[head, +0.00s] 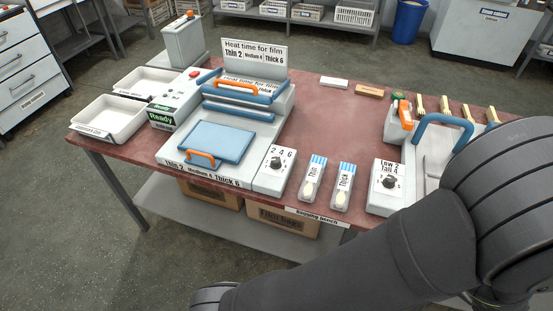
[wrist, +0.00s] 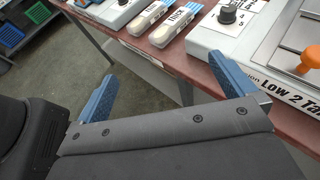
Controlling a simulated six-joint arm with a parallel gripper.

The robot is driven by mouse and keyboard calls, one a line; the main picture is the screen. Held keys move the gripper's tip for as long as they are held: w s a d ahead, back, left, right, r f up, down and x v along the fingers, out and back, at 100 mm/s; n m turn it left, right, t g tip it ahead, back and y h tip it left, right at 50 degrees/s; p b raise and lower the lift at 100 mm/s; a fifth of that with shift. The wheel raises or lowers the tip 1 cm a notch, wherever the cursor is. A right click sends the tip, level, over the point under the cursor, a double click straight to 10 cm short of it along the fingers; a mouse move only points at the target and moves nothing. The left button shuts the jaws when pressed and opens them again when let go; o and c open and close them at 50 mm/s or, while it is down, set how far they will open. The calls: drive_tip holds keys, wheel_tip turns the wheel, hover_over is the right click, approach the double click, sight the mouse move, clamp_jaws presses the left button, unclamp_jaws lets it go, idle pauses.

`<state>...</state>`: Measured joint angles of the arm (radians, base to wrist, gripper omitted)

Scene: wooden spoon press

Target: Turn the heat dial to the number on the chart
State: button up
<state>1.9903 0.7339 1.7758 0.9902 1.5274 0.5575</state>
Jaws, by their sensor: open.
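The heat dial (head: 275,163) is a black knob on a white box marked 2, 4, 6, at the front right of the blue-and-white press (head: 220,140). Its pointer setting is too small to read surely. The chart (head: 254,54) behind the press reads "Heat time for film", Thin 2, Medium 4, Thick 6. In the wrist view, part of a dark knob (wrist: 122,2) shows at the top edge, probably this dial. My gripper (wrist: 162,65) has its blue fingers wide apart and empty, in front of the bench edge. It is not visible in the head view.
Sample holders labelled Thin (head: 312,182) and Thick (head: 342,186) lie right of the dial box. A second dial (head: 389,182), marked Low 2 and Tall 4, stands further right and shows in the wrist view (wrist: 227,14). White trays (head: 108,118) stand at left.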

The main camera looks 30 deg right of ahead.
drive_tip(key=shift+w, duration=0.2)
drive_tip(key=c, duration=0.5)
drive_tip(key=w+n+g+y, duration=0.1)
drive_tip(key=w+n, duration=0.1)
drive_tip(key=w, duration=0.1)
drive_tip(key=w+n+g+y, duration=0.1)
drive_tip(key=w+n, duration=0.2)
drive_tip(key=w+n+g+y, duration=0.1)
drive_tip(key=w+n+y, duration=0.1)
drive_tip(key=w, duration=0.1)
drive_tip(key=shift+a+r+n+g, duration=0.3)
drive_tip(key=shift+a+r+n, duration=0.05)
drive_tip(key=shift+a+n, duration=0.05)
drive_tip(key=c, duration=0.6)
wheel_tip(320, 180, up, 11)
drive_tip(key=n+g+h, duration=0.4)
drive_tip(key=n+g, duration=0.6)
drive_tip(key=n, duration=1.8)
hover_over(276, 159)
wheel_tip(276, 159, down, 17)
drive_tip(key=shift+f, duration=0.2)
drive_tip(key=c, duration=1)
